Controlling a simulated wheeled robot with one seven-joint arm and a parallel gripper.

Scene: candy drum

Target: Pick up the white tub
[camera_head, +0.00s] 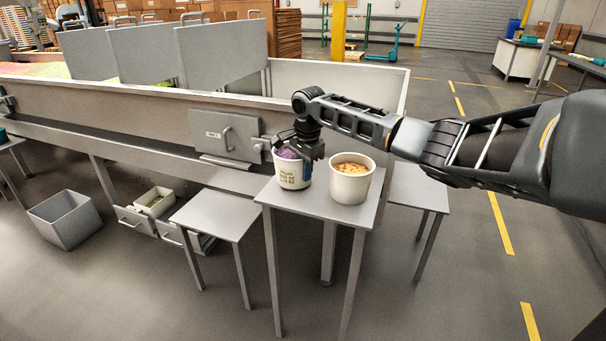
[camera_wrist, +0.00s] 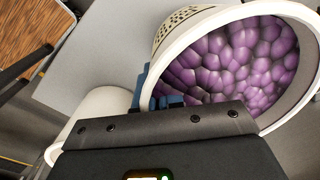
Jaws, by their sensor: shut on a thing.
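A white tub with dark print (camera_head: 291,177), filled with purple candies, is at the left of the small grey table in the head view. It also fills the upper right of the wrist view (camera_wrist: 157,60). My gripper (camera_head: 308,160) comes down from above at its right side and is shut on its rim and wall. Blue finger pads (camera_wrist: 168,101) show at the rim in the wrist view. I cannot tell whether its base touches the table. A second white tub (camera_head: 350,187), with orange candies, stands just to the right, apart from my gripper.
The small grey table (camera_head: 322,209) has little free room around the tubs. Behind it is a long grey trough (camera_head: 140,103) with a closed hatch (camera_head: 225,135). Lower stands are on the left (camera_head: 216,214) and right (camera_head: 418,186). A grey bin (camera_head: 66,222) is on the floor at left.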

